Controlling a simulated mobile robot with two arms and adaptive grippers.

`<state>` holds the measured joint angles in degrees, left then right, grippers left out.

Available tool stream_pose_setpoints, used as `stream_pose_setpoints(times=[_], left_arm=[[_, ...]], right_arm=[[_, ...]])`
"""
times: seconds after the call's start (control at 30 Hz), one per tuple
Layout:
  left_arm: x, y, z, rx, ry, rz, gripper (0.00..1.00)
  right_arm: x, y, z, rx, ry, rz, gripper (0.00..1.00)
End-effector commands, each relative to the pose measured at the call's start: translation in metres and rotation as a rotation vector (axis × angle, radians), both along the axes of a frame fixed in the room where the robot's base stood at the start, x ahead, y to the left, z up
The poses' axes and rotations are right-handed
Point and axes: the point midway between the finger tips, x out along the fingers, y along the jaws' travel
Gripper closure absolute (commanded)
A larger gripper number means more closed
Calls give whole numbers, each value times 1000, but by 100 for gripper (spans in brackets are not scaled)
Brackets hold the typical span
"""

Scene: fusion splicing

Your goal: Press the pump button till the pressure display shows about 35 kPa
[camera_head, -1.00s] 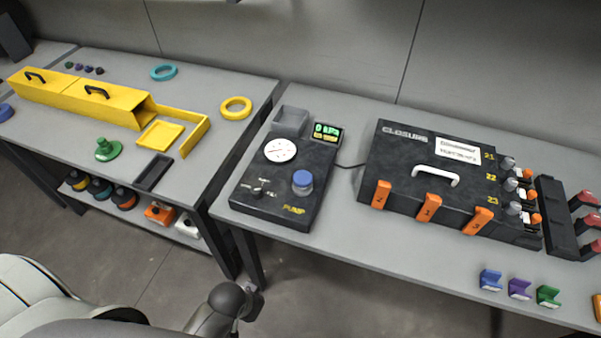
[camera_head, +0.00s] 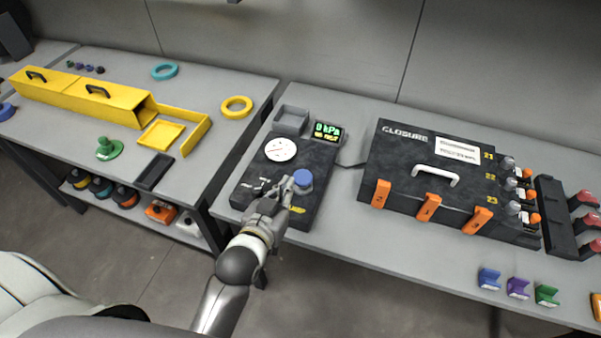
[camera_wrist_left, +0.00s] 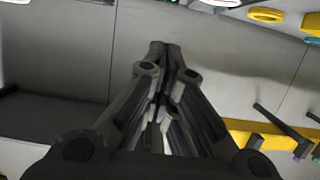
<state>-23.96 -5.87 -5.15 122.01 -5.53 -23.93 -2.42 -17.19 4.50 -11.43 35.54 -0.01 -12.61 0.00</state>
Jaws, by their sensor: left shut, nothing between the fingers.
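The black pump unit (camera_head: 252,188) stands on the right-hand bench. Its blue pump button (camera_head: 303,178) is at the right side of the top face. The pressure display (camera_head: 327,131) reads 0 kPa in green, with a smaller yellow line under it. A white round gauge (camera_head: 281,150) sits at the upper left of the unit. My left gripper (camera_head: 288,186) is shut and empty, just left of the blue button; I cannot tell if it touches it. In the left wrist view its closed fingers (camera_wrist_left: 165,45) show, but the button does not. My right gripper is not in view.
A black closure case (camera_head: 400,160) with a white handle and orange latches stands right of the pump. A grey tray (camera_head: 291,118) sits behind the pump. A yellow channel (camera_head: 75,97) lies on the left bench. The front bench edge is clear between pump and coloured blocks.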

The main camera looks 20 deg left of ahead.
Motion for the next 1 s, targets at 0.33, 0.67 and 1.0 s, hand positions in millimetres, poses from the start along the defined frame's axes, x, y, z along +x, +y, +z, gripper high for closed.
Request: stream_pose_setpoints(times=[0.33,0.67,1.0], left_arm=[[4,-1,5,-2,-35,4,100],[19,-1,3,-2,-35,3,100],[75,-3,-9,-2,-35,4,100]], right_arm=[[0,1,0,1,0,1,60],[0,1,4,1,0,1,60],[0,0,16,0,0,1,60]])
